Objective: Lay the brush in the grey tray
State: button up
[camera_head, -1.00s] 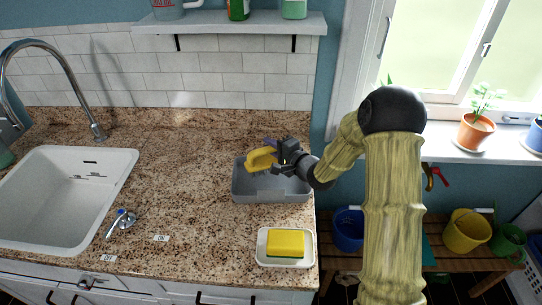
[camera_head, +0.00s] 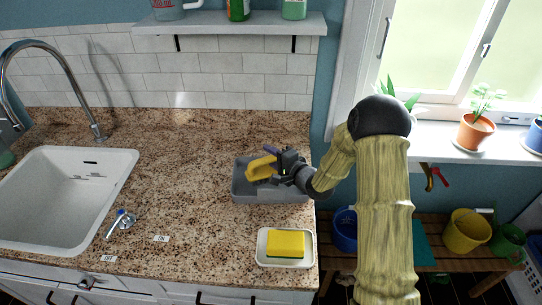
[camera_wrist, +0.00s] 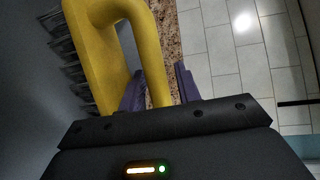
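The brush, yellow with dark bristles, (camera_head: 262,168) is at the grey tray (camera_head: 270,197) on the counter. In the wrist view the brush (camera_wrist: 95,25) has its handle loop between the purple fingers of my gripper (camera_wrist: 160,88), bristles pointing left toward a grey surface. My gripper (camera_head: 280,158) is shut on the handle. The brush appears low over or inside the tray; whether it touches the tray floor cannot be told. The gripper hides part of the tray.
A white dish (camera_head: 262,255) with a yellow sponge (camera_head: 286,242) stands in front of the tray. A white sink (camera_head: 60,200) and tap (camera_head: 98,130) are at left. A shelf (camera_head: 230,22) hangs above.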

jog(key=shift+r, duration=0.15)
jog(key=b+v, duration=0.1)
jog(key=v, duration=1.1)
jog(key=shift+r+b, duration=0.1)
jog(key=shift+b, duration=0.2)
dwell(0.3)
jog(key=shift+d+n+g+h, duration=0.3)
jog(key=shift+d+n+h, duration=0.15)
jog(key=shift+h, duration=0.35)
jog(key=s+d+r+n+g+h+p, duration=0.1)
jog(key=s+d+n+g+h, duration=0.1)
jog(key=s, duration=0.5)
jog(key=s+d+r+n+g+h+p, duration=0.1)
jog(key=s+d+r+n+g+h, duration=0.1)
jog(key=s, duration=0.5)
jog(key=s+d+r+n+g+h+p, duration=0.2)
jog(key=s+d+n+g+h, duration=0.2)
jog(key=s, duration=0.3)
jog(key=shift+n+g+h, duration=0.5)
jog(key=shift+n+h, duration=0.05)
jog(key=shift+h, duration=0.15)
